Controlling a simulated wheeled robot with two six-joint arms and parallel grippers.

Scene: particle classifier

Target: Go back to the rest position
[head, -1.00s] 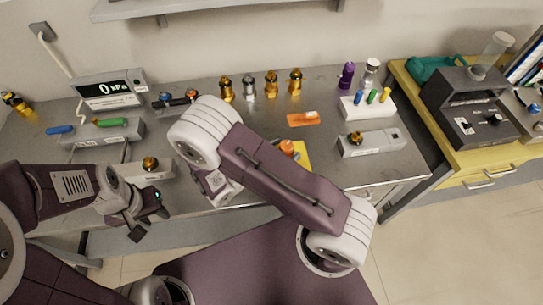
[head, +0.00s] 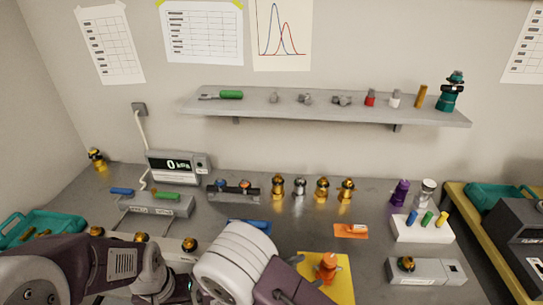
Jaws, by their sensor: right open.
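My right arm (head: 240,262) comes in from the bottom middle, folded, with its pale elbow over the front of the bench. It hides most of my right gripper, which is open. I see nothing held in it. My left arm (head: 122,262) reaches in from the lower left. Part of my left gripper (head: 178,287) shows as a dark shape at the bottom edge, cut off by the frame, so its jaws cannot be judged.
The grey bench (head: 330,205) carries a pressure display (head: 178,166), several gold fittings and a yellow mat (head: 340,285). An orange-topped part (head: 327,268) stands on the mat beside my right arm. A wall shelf (head: 330,107) holds small parts. A teal tray (head: 45,228) is at left.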

